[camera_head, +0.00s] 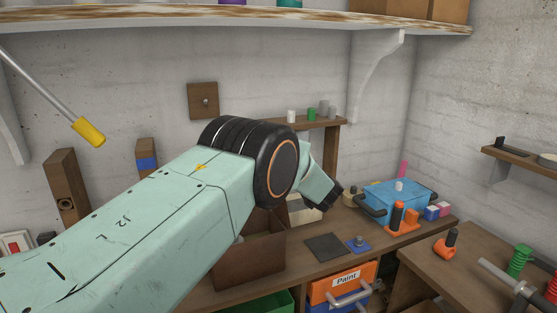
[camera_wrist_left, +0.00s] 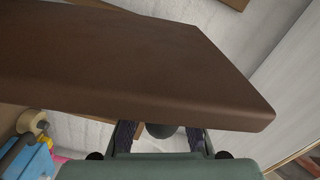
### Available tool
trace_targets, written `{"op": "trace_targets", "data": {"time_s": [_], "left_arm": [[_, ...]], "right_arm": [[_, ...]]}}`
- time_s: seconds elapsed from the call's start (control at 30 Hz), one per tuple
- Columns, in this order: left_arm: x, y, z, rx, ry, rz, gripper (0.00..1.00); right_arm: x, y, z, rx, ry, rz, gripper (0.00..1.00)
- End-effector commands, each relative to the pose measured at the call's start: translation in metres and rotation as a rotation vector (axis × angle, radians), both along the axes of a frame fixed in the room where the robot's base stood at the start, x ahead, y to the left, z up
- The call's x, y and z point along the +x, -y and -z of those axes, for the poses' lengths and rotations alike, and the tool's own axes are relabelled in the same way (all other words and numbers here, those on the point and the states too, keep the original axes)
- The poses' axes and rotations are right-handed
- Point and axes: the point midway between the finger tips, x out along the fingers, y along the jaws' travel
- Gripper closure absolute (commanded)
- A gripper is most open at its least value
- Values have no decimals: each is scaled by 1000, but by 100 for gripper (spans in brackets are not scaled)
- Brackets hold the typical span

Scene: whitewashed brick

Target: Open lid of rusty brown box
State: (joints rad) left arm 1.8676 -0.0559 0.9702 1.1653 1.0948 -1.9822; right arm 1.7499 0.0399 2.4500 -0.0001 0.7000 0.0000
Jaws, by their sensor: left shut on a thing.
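The rusty brown box (camera_head: 248,264) stands on the workbench at lower centre in the head view, partly hidden behind my left arm. A brown panel rises above its front wall, but my arm covers much of it. In the left wrist view, the box's broad brown lid (camera_wrist_left: 130,65) fills the upper half, close to the camera and slanted. My left gripper (camera_wrist_left: 160,132) is at the lid's lower edge, its two dark fingers apart with a dark rounded part between them. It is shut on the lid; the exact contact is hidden. My right gripper is not in view.
Right of the box lie a dark square plate (camera_head: 325,246) and a blue piece (camera_head: 358,244). A blue toolbox (camera_head: 400,196) and orange tool (camera_head: 401,219) stand farther right. An orange Paint bin (camera_head: 341,282) is below the bench. A small shelf (camera_head: 320,126) is behind.

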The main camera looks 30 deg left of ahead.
Motion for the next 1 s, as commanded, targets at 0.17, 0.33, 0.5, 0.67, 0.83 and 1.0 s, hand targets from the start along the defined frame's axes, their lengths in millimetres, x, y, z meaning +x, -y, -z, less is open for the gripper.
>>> {"op": "trace_targets", "data": {"time_s": [0.17, 0.33, 0.5, 0.67, 0.83, 1.0], "left_arm": [[2, 0, -3, 9, -3, 0, 100], [2, 1, -3, 9, -3, 0, 100], [2, 2, -4, 10, -3, -1, 78], [2, 3, -3, 9, -3, -1, 64], [2, 4, -2, 8, -5, -1, 57], [2, 4, -1, 7, -6, -1, 57]], "right_arm": [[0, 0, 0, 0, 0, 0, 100], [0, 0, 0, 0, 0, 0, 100], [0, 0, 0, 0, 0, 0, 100], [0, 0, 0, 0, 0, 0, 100], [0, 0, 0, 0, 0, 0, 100], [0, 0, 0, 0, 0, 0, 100]]}}
